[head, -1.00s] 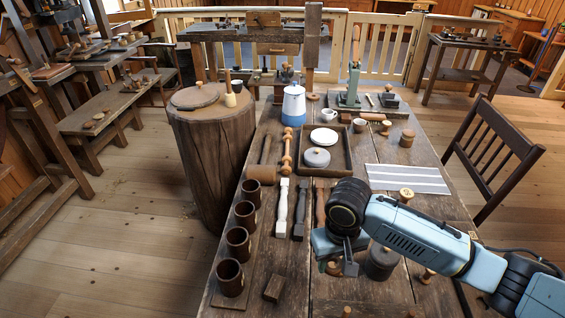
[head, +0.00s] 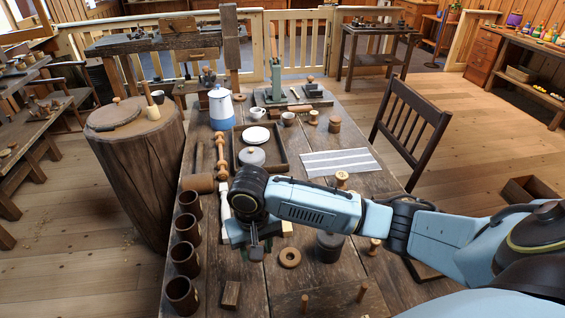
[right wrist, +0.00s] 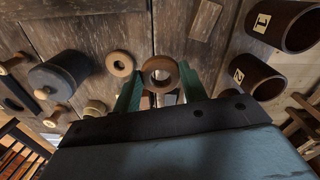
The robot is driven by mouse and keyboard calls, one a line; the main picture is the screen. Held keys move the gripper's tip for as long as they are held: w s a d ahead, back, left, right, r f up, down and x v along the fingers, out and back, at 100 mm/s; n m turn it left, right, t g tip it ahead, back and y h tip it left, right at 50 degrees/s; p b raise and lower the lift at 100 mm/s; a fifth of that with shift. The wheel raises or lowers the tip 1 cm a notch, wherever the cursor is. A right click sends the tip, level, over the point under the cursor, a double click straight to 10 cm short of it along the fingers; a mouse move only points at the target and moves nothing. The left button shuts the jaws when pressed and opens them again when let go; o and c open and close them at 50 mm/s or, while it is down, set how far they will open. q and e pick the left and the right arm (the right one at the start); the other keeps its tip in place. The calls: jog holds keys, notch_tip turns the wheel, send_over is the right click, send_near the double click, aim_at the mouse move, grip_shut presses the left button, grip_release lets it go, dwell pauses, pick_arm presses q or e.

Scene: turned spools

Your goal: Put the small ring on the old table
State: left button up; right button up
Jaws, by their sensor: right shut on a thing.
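My right gripper (head: 257,252) hangs low over the near part of the worn, dark plank table (head: 345,270). In the right wrist view its green fingers (right wrist: 160,88) are shut on a wooden ring (right wrist: 160,73) with a round hole. The head view hides this held ring behind the gripper. A second wooden ring (head: 290,257) lies flat on the table just right of the gripper; it also shows in the right wrist view (right wrist: 120,63). I cannot tell from apparent size which ring is smaller. My left gripper is not in view.
Brown mugs (head: 184,258) line the table's left edge. A wooden block (head: 230,295) lies in front of the gripper, and a dark lidded pot (head: 328,246) stands to the right. A pegged board (head: 335,302) is at the near edge. A striped cloth (head: 340,162) lies farther back.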

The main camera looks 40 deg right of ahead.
jog(key=w+d+f+m+b, duration=0.1)
jog(key=w+m, duration=0.3)
jog(key=m, duration=0.1)
jog(key=m+b, duration=0.1)
jog(key=b, duration=0.1)
send_over(255, 265)
notch_tip(255, 265, down, 6)
jog(key=shift+r, duration=0.2)
jog(key=shift+f+b, duration=0.4)
jog(key=shift+f, duration=1.95)
jog(key=shift+r, duration=0.1)
jog(key=o, duration=1)
jog(key=shift+w, duration=0.1)
